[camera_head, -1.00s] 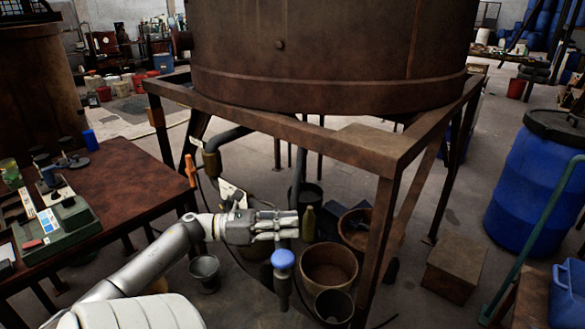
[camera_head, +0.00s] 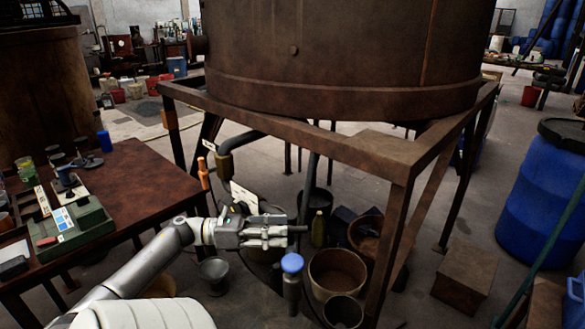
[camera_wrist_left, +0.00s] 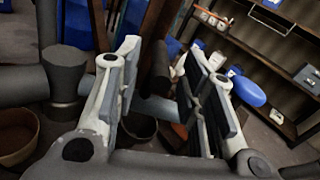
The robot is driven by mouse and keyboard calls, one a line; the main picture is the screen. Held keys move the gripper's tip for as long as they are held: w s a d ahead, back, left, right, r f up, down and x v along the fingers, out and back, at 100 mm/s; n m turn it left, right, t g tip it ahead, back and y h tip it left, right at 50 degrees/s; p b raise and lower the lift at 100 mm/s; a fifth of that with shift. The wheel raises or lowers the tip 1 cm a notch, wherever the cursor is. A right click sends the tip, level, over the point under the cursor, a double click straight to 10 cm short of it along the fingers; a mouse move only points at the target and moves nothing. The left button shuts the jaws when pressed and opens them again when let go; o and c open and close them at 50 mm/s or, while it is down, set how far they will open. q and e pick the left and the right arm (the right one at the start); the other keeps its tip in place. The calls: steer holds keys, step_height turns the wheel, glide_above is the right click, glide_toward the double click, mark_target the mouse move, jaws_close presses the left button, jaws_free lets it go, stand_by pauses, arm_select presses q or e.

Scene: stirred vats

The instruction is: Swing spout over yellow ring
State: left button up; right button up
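A dark pipe (camera_head: 311,180) hangs down under the brown vat and ends by my left gripper; I take it to be the spout, though its lower part is partly hidden. My left gripper (camera_head: 283,231) lies level beside it. In the left wrist view, the gripper's fingers (camera_wrist_left: 157,92) stand apart, with a dark cylinder (camera_wrist_left: 160,65) beyond and between the tips, and I see no clear contact. A blue-capped post (camera_head: 292,264) stands just below the gripper in the head view. I cannot make out a yellow ring. My right gripper is out of view.
The vat (camera_head: 350,60) rests on a rusty frame (camera_head: 385,160) whose legs flank the arm. Buckets (camera_head: 337,290) and a brown box (camera_head: 465,275) stand on the floor. A table (camera_head: 150,185) is at left, a blue drum (camera_head: 540,200) at right.

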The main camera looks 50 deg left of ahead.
arm_select(q)
steer(key=v, duration=0.7)
steer(key=shift+s, duration=0.2)
